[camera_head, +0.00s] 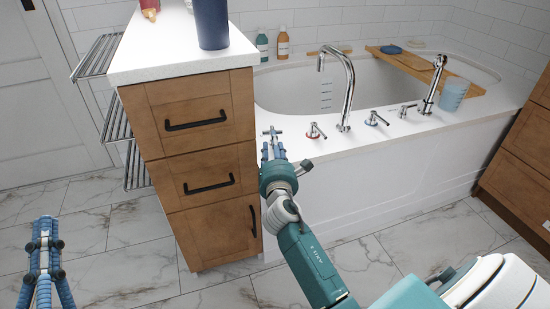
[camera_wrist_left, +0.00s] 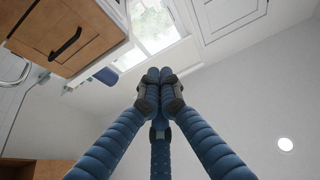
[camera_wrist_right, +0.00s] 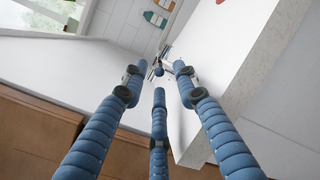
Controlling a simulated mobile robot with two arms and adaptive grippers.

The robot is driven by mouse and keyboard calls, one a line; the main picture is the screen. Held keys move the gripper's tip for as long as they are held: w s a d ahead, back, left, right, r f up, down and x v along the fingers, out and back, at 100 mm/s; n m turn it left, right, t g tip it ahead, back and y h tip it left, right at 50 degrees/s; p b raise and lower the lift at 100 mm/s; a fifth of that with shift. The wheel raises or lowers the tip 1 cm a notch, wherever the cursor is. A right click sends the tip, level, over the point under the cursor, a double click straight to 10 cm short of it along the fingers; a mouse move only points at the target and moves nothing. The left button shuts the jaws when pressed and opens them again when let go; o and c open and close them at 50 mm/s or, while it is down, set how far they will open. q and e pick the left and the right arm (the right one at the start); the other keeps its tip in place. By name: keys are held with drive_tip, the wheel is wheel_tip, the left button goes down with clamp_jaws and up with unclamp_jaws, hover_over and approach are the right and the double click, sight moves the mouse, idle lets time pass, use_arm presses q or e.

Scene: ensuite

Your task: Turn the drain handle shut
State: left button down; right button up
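A small chrome handle (camera_head: 272,131), which I take for the drain handle, stands at the left end of the tub's white rim, close to the wooden cabinet. My right gripper (camera_head: 272,147) is just in front of it, its blue fingers pointing at it. In the right wrist view chrome parts (camera_wrist_right: 179,65) show beyond the spread fingertips (camera_wrist_right: 160,76); I cannot tell whether they touch. The right gripper is open and holds nothing visible. My left gripper (camera_head: 44,237) is far from the tub, over the floor at the left. Its fingertips (camera_wrist_left: 159,77) are together and empty.
The wooden cabinet (camera_head: 203,160) stands close left of my right gripper. Along the rim are a red-marked tap (camera_head: 315,131), a tall spout (camera_head: 345,90), a blue-marked tap (camera_head: 376,118), another lever (camera_head: 405,110) and a cup (camera_head: 453,96). Floor in front is clear.

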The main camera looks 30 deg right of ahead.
drive_tip(key=v, duration=0.9)
drive_tip(key=shift+s, duration=0.2)
